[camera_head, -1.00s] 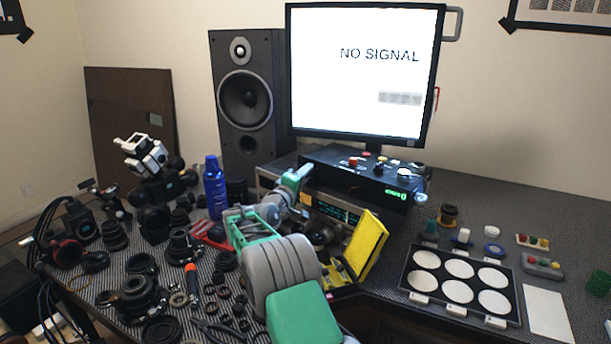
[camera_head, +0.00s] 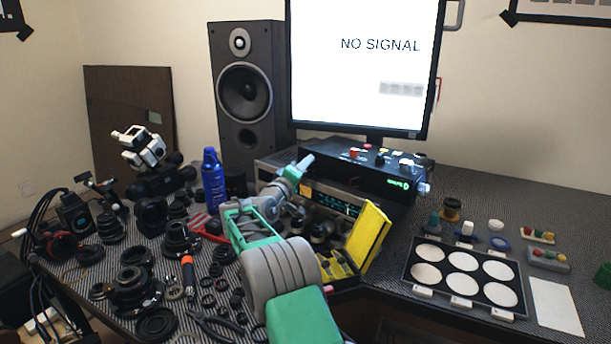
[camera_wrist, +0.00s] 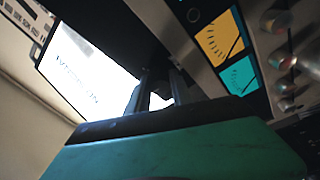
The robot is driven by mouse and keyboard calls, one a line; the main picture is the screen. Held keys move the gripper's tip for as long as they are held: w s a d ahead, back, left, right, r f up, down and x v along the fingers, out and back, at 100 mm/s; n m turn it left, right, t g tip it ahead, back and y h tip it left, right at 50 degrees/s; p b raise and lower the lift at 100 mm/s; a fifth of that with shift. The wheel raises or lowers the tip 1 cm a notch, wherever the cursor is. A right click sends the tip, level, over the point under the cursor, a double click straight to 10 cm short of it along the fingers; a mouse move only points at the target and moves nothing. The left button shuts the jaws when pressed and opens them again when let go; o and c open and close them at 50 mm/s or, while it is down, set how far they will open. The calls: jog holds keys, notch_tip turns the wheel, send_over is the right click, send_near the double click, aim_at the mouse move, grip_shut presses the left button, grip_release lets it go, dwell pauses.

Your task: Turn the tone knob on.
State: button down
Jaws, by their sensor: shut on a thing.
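My gripper (camera_head: 308,159) is at the left end of the stacked equipment, close to the black box (camera_head: 345,176) with the small green readout. In the wrist view its two fingers (camera_wrist: 160,88) stand a small gap apart, with the bright monitor showing behind them. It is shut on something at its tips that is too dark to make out. Below the black box is a silver receiver (camera_head: 263,171) with a lit dial. In the wrist view a panel with yellow and teal displays and several knobs (camera_wrist: 284,62) lies to the right of the fingers. I cannot tell which knob is the tone knob.
A monitor (camera_head: 365,65) reading "NO SIGNAL" stands behind, beside a black speaker (camera_head: 245,90). A blue bottle (camera_head: 213,185) and many lens parts crowd the left. An open yellow case (camera_head: 367,237) lies close right of my arm. A tray with white discs (camera_head: 464,268) is at right.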

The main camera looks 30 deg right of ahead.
jog(key=m+b, duration=0.2)
jog(key=f+m+h+b, duration=0.1)
jog(key=m+b, duration=0.2)
jog(key=shift+g+b, duration=0.3)
jog(key=m+b, duration=0.1)
jog(key=m, duration=0.1)
jog(key=m+g, duration=0.1)
jog(key=m, duration=0.1)
jog(key=m+h+b, duration=0.1)
jog(key=m, duration=0.1)
jog(key=shift+w+r+b, duration=0.1)
jog(key=shift+r+b, duration=0.15)
jog(key=shift+b, duration=0.05)
jog(key=c, duration=1.4)
grip_release()
jog(key=shift+r, duration=0.1)
jog(key=shift+r+p, duration=0.6)
jog(key=shift+r, duration=0.85)
jog(key=s+a+r, duration=0.6)
jog(key=s+r, duration=0.4)
jog(key=s, duration=0.2)
jog(key=shift+s+p, duration=0.35)
jog(key=shift+p, duration=0.05)
jog(key=shift+a+r, duration=0.1)
